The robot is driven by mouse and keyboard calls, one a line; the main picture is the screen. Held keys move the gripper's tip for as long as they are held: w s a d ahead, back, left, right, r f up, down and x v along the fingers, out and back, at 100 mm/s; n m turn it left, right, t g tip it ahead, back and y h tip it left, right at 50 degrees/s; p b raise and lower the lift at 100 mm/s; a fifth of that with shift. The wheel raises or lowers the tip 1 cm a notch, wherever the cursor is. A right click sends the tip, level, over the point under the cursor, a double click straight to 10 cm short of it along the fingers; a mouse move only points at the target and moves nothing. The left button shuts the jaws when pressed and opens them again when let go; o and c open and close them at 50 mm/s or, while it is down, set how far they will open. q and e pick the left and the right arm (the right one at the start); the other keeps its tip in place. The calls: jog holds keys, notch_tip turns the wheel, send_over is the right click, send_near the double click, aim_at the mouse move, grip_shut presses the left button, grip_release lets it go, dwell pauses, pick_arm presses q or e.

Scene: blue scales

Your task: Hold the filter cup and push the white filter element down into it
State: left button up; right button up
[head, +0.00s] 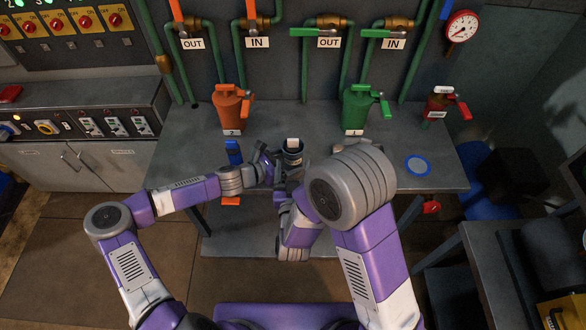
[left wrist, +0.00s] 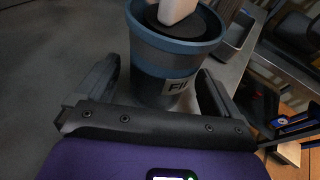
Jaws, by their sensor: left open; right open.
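The filter cup (head: 293,159) is a dark blue-grey cup standing upright near the front edge of the grey table. In the left wrist view the cup (left wrist: 165,62) shows a label starting "FIL", cut off by its curve. The white filter element (head: 293,143) sticks up out of the cup's mouth; its lower end (left wrist: 177,10) meets a dark round part inside the rim. My left gripper (head: 268,162) is open, with one finger on each side of the cup; I cannot tell whether they touch it.
An orange canister (head: 229,108) and a green canister (head: 357,110) stand at the back of the table (head: 195,150). A blue-rimmed disc (head: 418,165) lies at right. A blue tool (head: 233,152) lies left of the cup.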

pick_arm(q)
jog(key=v, duration=1.2)
jog(key=shift+d, duration=0.1)
jog(key=shift+s, duration=0.1)
pick_arm(e)
jog(key=shift+s, duration=0.1)
